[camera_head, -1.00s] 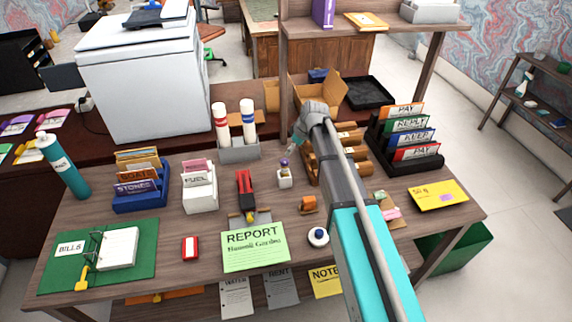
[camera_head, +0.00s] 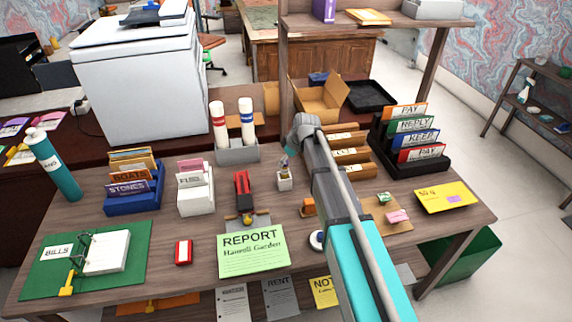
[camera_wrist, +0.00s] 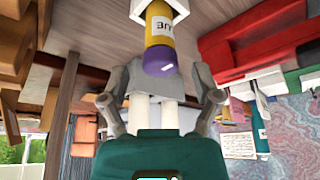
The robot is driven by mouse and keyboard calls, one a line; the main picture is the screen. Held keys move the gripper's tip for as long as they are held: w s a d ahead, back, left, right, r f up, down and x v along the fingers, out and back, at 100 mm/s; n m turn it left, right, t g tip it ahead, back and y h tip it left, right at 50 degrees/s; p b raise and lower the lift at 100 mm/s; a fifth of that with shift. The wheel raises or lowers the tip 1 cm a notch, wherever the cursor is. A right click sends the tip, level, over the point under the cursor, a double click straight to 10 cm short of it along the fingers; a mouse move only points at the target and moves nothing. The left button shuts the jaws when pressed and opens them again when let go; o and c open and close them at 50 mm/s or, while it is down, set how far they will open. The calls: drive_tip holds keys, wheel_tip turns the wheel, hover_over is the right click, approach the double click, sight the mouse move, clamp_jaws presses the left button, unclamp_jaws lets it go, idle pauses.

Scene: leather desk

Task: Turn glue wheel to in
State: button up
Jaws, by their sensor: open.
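The glue stick (camera_wrist: 160,32) is yellow with a white label and a purple wheel (camera_wrist: 160,60) at its end. It stands in a small white holder (camera_head: 284,182) near the middle of the desk in the head view. My gripper (camera_wrist: 162,82) is open, with its grey fingers apart on either side of the purple wheel in the wrist view. Whether the fingers touch the wheel cannot be told. In the head view my gripper (camera_head: 288,153) is just above the holder, and my arm hides part of the desk to its right.
A red stapler (camera_head: 243,190) lies left of the holder, and a tube rack (camera_head: 238,152) stands behind it. A small orange item (camera_head: 309,207) sits in front right. Wooden stamps or rolls (camera_head: 352,155) and a file sorter (camera_head: 430,160) stand to the right.

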drive_tip(key=shift+w+a+f, duration=0.1)
drive_tip(key=shift+f, duration=0.2)
clamp_jaws()
idle(0.5)
drive_tip(key=shift+m, duration=0.4)
unclamp_jaws()
drive_tip(key=shift+n, duration=0.4)
drive_tip(key=p+v, duration=1.2)
drive_tip(key=v, duration=0.2)
idle(0.5)
